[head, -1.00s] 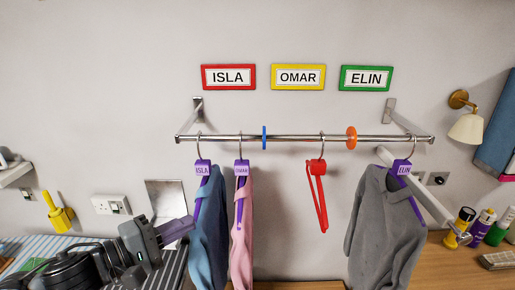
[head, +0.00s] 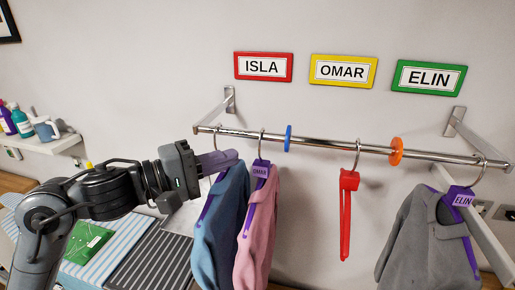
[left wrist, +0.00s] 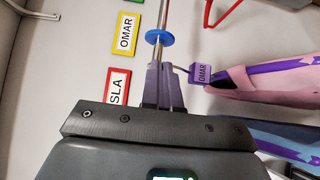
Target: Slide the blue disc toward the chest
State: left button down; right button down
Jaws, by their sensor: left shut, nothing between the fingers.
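The blue disc (head: 288,138) sits around the metal rail (head: 335,145), between the pink garment's hanger and the empty red hanger (head: 347,205). It also shows in the left wrist view (left wrist: 160,37), just beyond my fingertips. My left gripper (head: 236,156) is shut and empty at the left part of the rail, by the hanger of the blue garment (head: 221,215). A gap shows between its tips and the disc in the head view; in the wrist view I cannot tell if they touch. I cannot make out a chest. My right gripper is out of view.
The pink garment (head: 256,230) hangs close beside my left fingers on a purple OMAR hanger. An orange disc (head: 396,151) and a grey garment (head: 425,235) are further right. Name signs hang above the rail. A striped cloth (head: 150,255) lies below my left arm.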

pick_arm(q)
jog(key=p, duration=0.3)
send_near(285, 142)
jog(key=x, duration=0.3)
jog(key=w+x, duration=0.1)
jog(key=x, duration=0.1)
jog(key=shift+w+f, duration=0.1)
jog(key=shift+f, duration=0.05)
jog(key=shift+w+d+f, duration=0.1)
jog(key=shift+w+d, duration=0.25)
jog(key=shift+d, duration=0.1)
jog(key=shift+s+d+p, duration=0.1)
jog(key=shift+d+p, duration=0.2)
jog(key=d, duration=0.1)
jog(key=d+p, duration=0.1)
jog(key=shift+s+d+r+p, duration=0.2)
jog(key=shift+s+d+p, duration=0.1)
jog(key=shift+d, duration=0.05)
jog(key=shift+d+f, duration=0.1)
jog(key=shift+d, duration=0.25)
jog(key=shift+f, duration=0.1)
jog(key=shift+s, duration=0.1)
